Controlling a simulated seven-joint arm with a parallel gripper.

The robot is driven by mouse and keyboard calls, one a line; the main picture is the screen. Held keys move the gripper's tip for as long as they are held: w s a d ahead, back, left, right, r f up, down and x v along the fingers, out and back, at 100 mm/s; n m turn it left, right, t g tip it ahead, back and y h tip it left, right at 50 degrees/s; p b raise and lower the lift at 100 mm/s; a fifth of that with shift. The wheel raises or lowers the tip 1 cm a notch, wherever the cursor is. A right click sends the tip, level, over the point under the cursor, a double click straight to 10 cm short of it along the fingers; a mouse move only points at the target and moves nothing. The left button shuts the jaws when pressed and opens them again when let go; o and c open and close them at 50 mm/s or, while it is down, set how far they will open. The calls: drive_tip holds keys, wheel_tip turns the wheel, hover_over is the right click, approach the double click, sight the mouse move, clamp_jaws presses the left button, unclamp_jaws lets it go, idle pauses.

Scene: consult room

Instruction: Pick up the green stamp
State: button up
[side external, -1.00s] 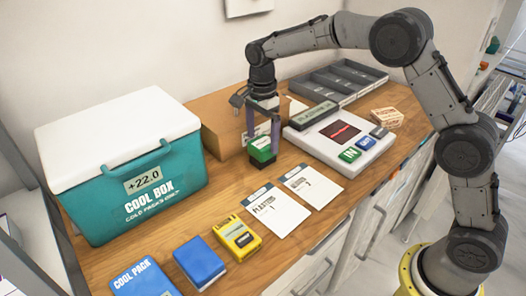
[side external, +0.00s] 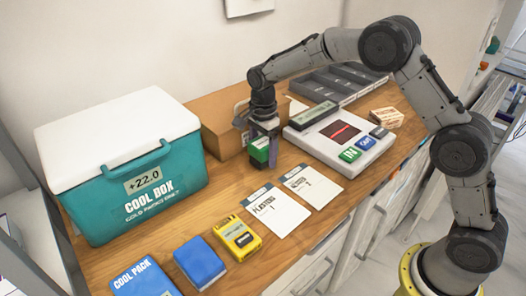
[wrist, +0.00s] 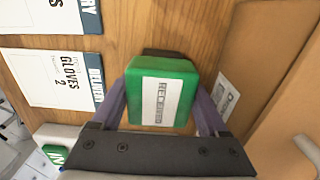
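The green stamp (side external: 260,153) stands upright on the wooden counter, in front of the cardboard box. In the wrist view its green top (wrist: 162,70) carries a white label that seems to read RECEIVED. My gripper (side external: 264,144) points down over it, with one purple finger on each side of the stamp. In the wrist view the gripper (wrist: 160,100) straddles the stamp; the fingers lie close along its sides, and the fingertips are partly hidden behind it. I see no clear grip on it.
The cardboard box (side external: 217,125) stands close behind. The teal cool box (side external: 165,195) is at left.

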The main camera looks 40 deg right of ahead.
sight(263, 142)
drive_tip(key=c, duration=0.7)
drive_tip(key=shift+r, duration=0.1)
drive_tip(key=shift+r, duration=0.4)
wheel_tip(263, 142, up, 2)
drive_tip(key=shift+r, duration=0.15)
drive_tip(key=s+r, duration=0.3)
drive_tip(key=s, duration=0.1)
drive_tip(key=s+d+r, duration=0.1)
drive_tip(key=s+r, duration=0.2)
drive_tip(key=s, duration=0.2)
drive_tip(key=s+r, duration=0.3)
drive_tip(key=s, duration=0.2)
drive_tip(key=shift+d+r, duration=0.2)
drive_tip(key=shift+r, duration=0.2)
